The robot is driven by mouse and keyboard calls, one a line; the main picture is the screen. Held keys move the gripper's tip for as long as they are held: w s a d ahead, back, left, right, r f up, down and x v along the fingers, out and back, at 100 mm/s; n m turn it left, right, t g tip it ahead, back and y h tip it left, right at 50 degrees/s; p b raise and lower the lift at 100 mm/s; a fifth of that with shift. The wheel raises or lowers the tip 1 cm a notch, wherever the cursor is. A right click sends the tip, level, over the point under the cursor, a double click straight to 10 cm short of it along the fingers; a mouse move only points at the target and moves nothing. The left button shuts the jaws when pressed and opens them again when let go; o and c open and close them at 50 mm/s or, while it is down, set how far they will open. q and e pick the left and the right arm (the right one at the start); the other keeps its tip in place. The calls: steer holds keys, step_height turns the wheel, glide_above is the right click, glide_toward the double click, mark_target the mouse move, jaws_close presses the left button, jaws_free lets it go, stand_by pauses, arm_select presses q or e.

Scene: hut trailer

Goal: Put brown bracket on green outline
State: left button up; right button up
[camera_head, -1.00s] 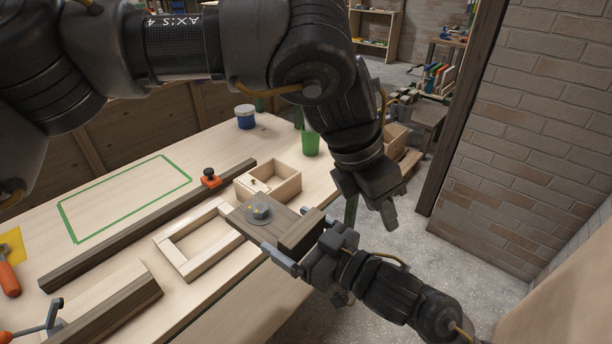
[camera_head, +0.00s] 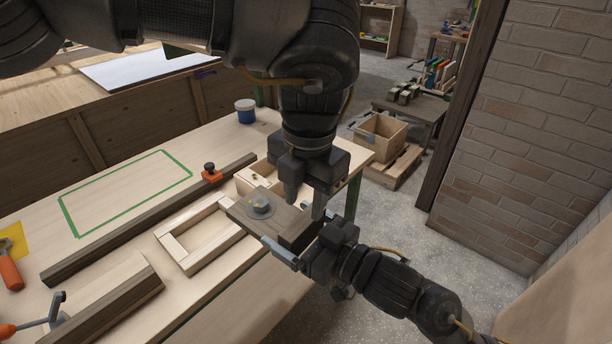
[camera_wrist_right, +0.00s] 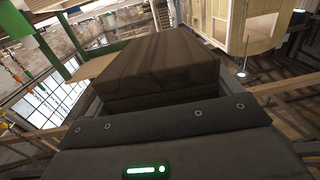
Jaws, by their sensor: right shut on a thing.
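The brown bracket (camera_head: 287,221) is a dark wooden block-like piece with a grey disc and small knob (camera_head: 260,206) on top. My right gripper (camera_head: 294,234) is shut on it from the lower right, holding it at the table's right edge; it also fills the middle of the right wrist view (camera_wrist_right: 160,65). My left gripper (camera_head: 304,203) points down with its fingers apart, just behind the bracket; whether it touches is unclear. The green outline (camera_head: 135,207) is an empty rectangle on the table at the left.
A dark wooden bar (camera_head: 140,225) with an orange clamp-like piece (camera_head: 211,175) lies between outline and bracket. A pale frame (camera_head: 183,258) and a small box (camera_head: 250,178) are beside the bracket. A blue jar (camera_head: 245,112) stands behind. Another beam (camera_head: 120,305) lies in front.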

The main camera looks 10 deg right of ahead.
mark_target(303, 221)
arm_select(q)
steer(key=f, duration=0.6)
steer(key=shift+w+a+f, duration=0.1)
steer(key=shift+w+f, duration=0.1)
steer(key=shift+f, duration=0.2)
steer(key=shift+c, duration=0.2)
